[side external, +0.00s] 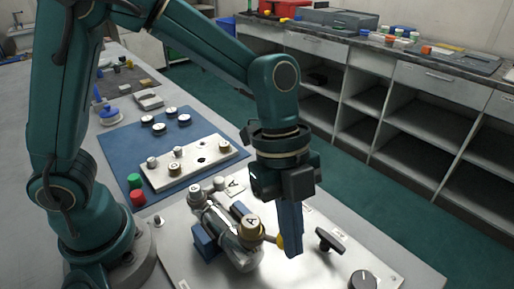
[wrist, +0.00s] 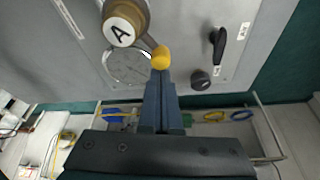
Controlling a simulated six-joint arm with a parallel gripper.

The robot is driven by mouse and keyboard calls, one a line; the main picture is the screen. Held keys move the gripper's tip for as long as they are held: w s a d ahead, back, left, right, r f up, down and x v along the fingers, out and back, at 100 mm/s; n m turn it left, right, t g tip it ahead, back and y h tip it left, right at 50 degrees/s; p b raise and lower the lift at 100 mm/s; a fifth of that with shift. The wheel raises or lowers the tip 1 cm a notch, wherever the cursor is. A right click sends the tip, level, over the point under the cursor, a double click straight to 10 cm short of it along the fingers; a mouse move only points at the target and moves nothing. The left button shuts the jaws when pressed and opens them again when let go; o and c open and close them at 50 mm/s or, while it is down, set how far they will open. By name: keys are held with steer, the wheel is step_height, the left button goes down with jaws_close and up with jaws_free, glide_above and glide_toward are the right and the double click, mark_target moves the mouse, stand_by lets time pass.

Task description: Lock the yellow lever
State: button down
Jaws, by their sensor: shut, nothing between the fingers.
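The yellow lever shows as a rounded yellow tip (wrist: 161,58) in the wrist view, on a short arm reaching out beside the round brass knob marked A (wrist: 122,22). In the side view the yellow tip (side external: 281,241) is partly hidden behind my fingers. My gripper (side external: 292,250) points down over the panel, its blue fingers together and empty. In the wrist view the fingertips (wrist: 160,78) are right at the yellow tip; I cannot tell whether they touch it.
A black handle (side external: 330,239) and a dark knob (side external: 362,280) stand on the pale panel, right of my gripper. The metal valve body (side external: 232,246) lies to its left. A plate with knobs (side external: 190,164) rests on a blue mat (side external: 115,150) behind.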

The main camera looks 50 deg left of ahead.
steer(key=shift+w+a+n+t, duration=0.15)
steer(key=shift+w+n+t, duration=0.15)
steer(key=shift+n, duration=0.3)
steer(key=w+a+n+t, duration=0.1)
steer(key=n, duration=0.2)
steer(key=w+a+n+t, duration=0.1)
steer(key=n, duration=0.2)
steer(key=w+a+n, duration=0.1)
steer(key=a+n, duration=0.1)
steer(key=n, duration=0.1)
steer(key=shift+w+t+y, duration=0.2)
steer(key=shift+t+y, duration=0.1)
steer(key=shift+t, duration=0.1)
steer(key=shift+s, duration=0.15)
steer(key=shift+s+d, duration=0.3)
steer(key=shift+s, duration=0.35)
step_height(320, 180, up, 10)
steer(key=shift+w+d+f, duration=0.2)
steer(key=shift+w+f, duration=0.05)
stand_by(0.7)
